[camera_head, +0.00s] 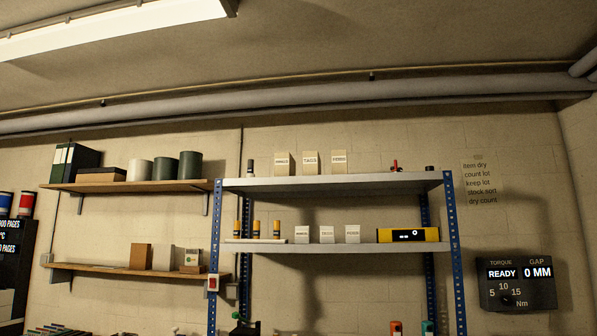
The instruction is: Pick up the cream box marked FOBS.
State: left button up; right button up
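The cream box marked FOBS (339,163) stands upright on the top grey shelf (380,183) of the blue-posted rack, the rightmost of three cream boxes. Left of it stand the cream TAGS box (310,163) and another cream box (282,165) whose label is too small to read surely. A similar but whiter box (353,234), its small label seemingly FOBS, stands on the shelf below. Neither of my grippers shows in the head view.
A small red item (396,167) and a dark item (250,168) stand on the top shelf, apart from the boxes. A yellow-black device (408,235) sits on the lower shelf. Wooden wall shelves (140,187) hold binders and canisters at left. A torque display (517,283) hangs at right.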

aim_at(338, 157)
jog(key=u, duration=0.8)
jog(key=i, duration=2)
jog(key=z, duration=0.75)
